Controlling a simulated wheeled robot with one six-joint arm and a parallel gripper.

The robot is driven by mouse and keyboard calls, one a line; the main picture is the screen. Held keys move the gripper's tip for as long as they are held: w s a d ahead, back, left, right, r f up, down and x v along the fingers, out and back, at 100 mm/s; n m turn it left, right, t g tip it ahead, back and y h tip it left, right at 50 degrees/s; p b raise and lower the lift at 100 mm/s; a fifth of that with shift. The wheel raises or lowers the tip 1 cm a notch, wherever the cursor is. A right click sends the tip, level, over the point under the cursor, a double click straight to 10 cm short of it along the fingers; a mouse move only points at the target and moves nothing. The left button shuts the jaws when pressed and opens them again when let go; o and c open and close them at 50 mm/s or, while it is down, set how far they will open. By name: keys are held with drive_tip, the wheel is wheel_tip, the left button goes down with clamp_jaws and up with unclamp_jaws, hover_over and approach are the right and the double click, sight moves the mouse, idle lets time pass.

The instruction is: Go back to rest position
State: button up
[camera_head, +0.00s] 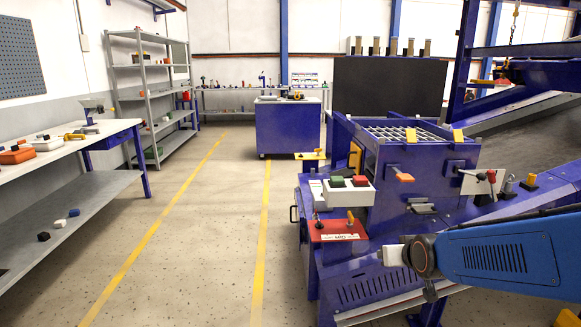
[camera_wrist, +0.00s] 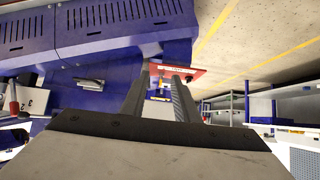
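My arm reaches in from the right edge of the head view as a blue link, ending near a pale joint in front of the blue machine (camera_head: 345,292). In the wrist view my gripper (camera_wrist: 162,82) shows two dark fingers standing apart with a gap between them. It is open and I see nothing held between them. Beyond the fingertips is the red panel (camera_wrist: 190,73) of the machine, which also shows in the head view (camera_head: 325,232). I cannot tell the exact distance between fingers and panel.
A box with green and red buttons (camera_head: 348,197) sits above the red panel. Levers (camera_head: 491,177) stick out at right. A workbench (camera_head: 60,160) and grey shelves (camera_head: 140,62) stand left, a blue cabinet (camera_head: 288,130) behind. The floor (camera_head: 200,225) between yellow lines is clear.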

drive_tip(key=s+d+r+g, duration=0.1)
drive_tip(key=s+g, duration=0.4)
drive_tip(key=s, duration=2.2)
drive_tip(key=shift+r+g, duration=0.3)
drive_tip(key=shift+r, duration=0.25)
